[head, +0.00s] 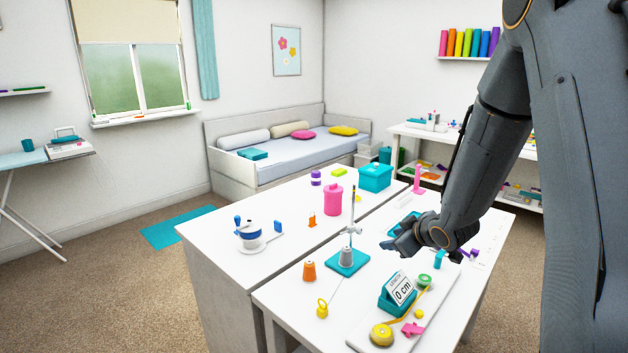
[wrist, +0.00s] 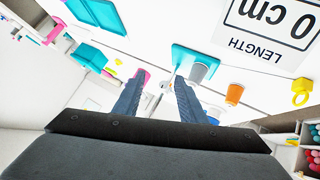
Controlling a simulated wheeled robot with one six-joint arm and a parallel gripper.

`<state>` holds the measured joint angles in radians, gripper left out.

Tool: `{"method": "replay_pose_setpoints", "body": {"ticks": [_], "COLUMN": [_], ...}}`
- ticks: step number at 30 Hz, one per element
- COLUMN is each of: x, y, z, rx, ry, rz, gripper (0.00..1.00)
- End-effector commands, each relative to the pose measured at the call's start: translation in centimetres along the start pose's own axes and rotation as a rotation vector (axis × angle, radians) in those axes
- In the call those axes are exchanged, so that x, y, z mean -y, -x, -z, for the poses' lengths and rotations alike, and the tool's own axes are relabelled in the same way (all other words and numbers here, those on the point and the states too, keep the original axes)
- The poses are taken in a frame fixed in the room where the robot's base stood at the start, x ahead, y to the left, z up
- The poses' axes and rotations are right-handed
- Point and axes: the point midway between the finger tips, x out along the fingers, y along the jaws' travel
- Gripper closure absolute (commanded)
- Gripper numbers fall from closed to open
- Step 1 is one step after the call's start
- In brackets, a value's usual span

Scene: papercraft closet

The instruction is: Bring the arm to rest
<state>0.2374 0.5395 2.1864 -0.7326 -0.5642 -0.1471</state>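My arm comes down from the upper right in the head view, bent over the white table. My gripper (head: 396,243) is above the table, to the right of a teal stand (head: 347,262) with a thin upright rod and a grey cone. In the wrist view, the two fingers of my gripper (wrist: 160,82) are apart, with nothing held between them. The stand's teal base (wrist: 188,60) shows beyond the fingertips there. The exact height of my gripper above the table is hard to tell.
A "0 cm" length display (head: 402,289) stands near the front beside a yellow tape roll (head: 382,334). An orange cone (head: 309,271), a pink canister (head: 333,199) and a teal box (head: 375,177) stand on the tables. The left table has bare patches.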

Motion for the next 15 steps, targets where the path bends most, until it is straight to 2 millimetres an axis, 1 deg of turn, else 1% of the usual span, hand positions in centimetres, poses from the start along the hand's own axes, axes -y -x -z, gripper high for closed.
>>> {"method": "replay_pose_setpoints", "body": {"ticks": [1, 2, 5, 6, 8, 9, 12, 15], "x": [0.8, 1.3, 3.8, 5.1, 7.4, 9.1, 13.1, 16.2], "y": [1.8, 2.8, 6.6, 8.3, 11.1, 13.0, 17.1, 20.3], "z": [-0.2, -0.7, -2.7, -3.4, -4.5, -5.2, -6.6, -7.5], "rx": [0.078, 0.129, 0.296, 0.36, 0.458, 0.518, 0.65, 0.743], "ry": [-0.05, -0.087, -0.214, -0.268, -0.349, -0.402, -0.516, -0.598], "rz": [-0.014, -0.02, -0.029, -0.028, -0.019, -0.01, 0.024, 0.055], "gripper": [0.62, 0.62, 0.62, 0.62, 0.62, 0.62, 0.62, 0.62]}}
